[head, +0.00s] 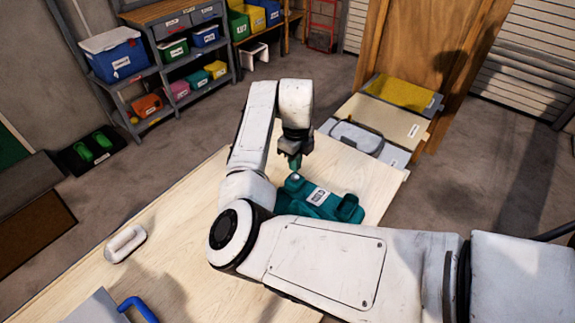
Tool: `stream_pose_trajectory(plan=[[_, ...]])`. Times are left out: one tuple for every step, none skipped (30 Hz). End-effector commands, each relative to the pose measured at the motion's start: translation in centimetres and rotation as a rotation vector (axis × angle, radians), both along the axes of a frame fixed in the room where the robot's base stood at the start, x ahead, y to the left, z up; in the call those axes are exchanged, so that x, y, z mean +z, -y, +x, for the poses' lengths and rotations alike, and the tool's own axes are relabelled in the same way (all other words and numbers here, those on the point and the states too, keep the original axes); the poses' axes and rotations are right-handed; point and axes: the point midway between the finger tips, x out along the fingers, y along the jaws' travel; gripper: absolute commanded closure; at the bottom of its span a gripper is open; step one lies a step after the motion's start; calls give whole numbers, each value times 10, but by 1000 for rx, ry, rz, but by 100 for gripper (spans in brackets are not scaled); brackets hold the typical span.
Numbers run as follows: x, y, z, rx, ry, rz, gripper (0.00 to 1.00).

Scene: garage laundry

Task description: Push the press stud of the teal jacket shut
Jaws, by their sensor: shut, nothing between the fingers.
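The teal jacket (347,209) lies bunched on the wooden table, with a white label on it. My arm hides its near side. A small light round spot at its upper left edge may be the press stud (295,177). My gripper (295,164) points down just above that spot, with its fingers together and nothing held. I cannot tell whether the fingertips touch the jacket or whether the stud is closed.
The wooden table (180,225) has free room to the left of the jacket. A white handled object (125,243) lies there, and a grey item with a blue handle (138,308) is at the front. Shelves with bins (165,50) and stacked flat boxes (370,138) stand beyond.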

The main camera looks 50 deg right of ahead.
Motion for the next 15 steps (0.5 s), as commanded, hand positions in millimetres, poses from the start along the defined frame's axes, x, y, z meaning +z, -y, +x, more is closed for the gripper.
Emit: stream_pose_trajectory(plan=[[9,0,2,-1,5,-3,100],[16,0,2,0,7,-4,100],[24,0,2,-2,6,-3,100],[30,0,2,-2,6,-5,100],[37,0,3,-1,6,-4,100],[45,0,3,-1,7,-4,100],[51,0,2,-1,7,-4,100],[57,0,3,0,7,-5,100],[64,0,3,0,6,-4,100],[69,0,3,0,7,-5,100],[74,0,3,-1,7,-4,100],[80,0,3,-1,6,-5,100],[84,0,3,-1,6,-5,100],[87,0,2,-1,6,-4,100],[91,0,2,0,5,-4,100]])
